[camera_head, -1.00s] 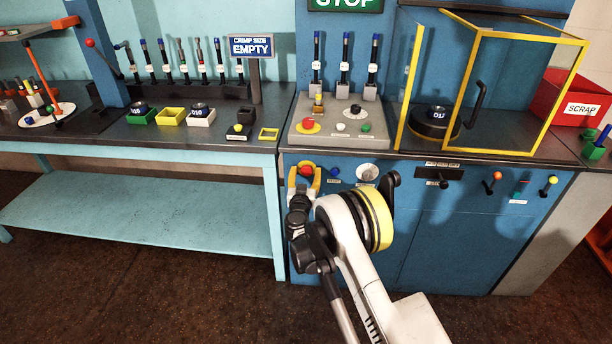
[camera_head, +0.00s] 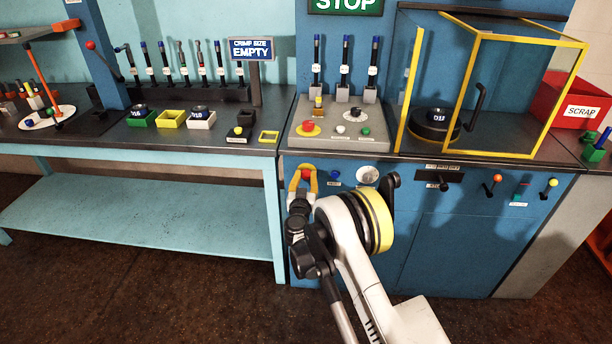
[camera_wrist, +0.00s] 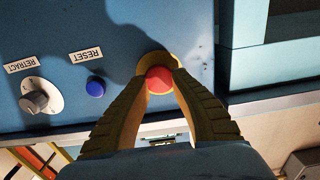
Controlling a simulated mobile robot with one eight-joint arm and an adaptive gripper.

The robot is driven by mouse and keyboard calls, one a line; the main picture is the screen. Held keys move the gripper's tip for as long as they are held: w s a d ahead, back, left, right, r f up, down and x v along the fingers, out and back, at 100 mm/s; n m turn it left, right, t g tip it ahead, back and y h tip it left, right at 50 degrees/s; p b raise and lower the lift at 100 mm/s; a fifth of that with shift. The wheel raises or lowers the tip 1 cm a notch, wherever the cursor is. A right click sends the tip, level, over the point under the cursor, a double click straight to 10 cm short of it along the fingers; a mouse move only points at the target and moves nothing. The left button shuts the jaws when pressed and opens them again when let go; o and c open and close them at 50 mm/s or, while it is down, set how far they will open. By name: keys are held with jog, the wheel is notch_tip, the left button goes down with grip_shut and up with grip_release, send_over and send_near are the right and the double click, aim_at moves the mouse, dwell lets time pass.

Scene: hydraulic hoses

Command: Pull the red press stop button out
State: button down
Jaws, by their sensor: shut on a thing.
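The red button (camera_wrist: 159,80) is on the blue front panel, with a yellow ring (camera_wrist: 152,60) behind it in the wrist view. It also shows in the head view (camera_head: 307,173), beneath the worktop edge. My gripper (camera_wrist: 161,77) has its two yellow fingers on either side of the red button, shut on it. In the head view my gripper (camera_head: 304,179) reaches the panel from the front. The fingers hide the button's sides; how far it stands out from the ring is hard to tell.
A blue RESET button (camera_wrist: 95,87) and a grey RETRACT knob (camera_wrist: 38,98) sit beside the red button. Another red button (camera_head: 308,126) is on the console above. A black lever (camera_head: 443,182) and small coloured levers are farther right on the panel.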

jog(key=c, duration=1)
grip_release()
jog(key=shift+o, duration=0.2)
jog(key=s, duration=0.7)
jog(key=shift+s+a, duration=0.15)
jog(key=shift+s, duration=0.15)
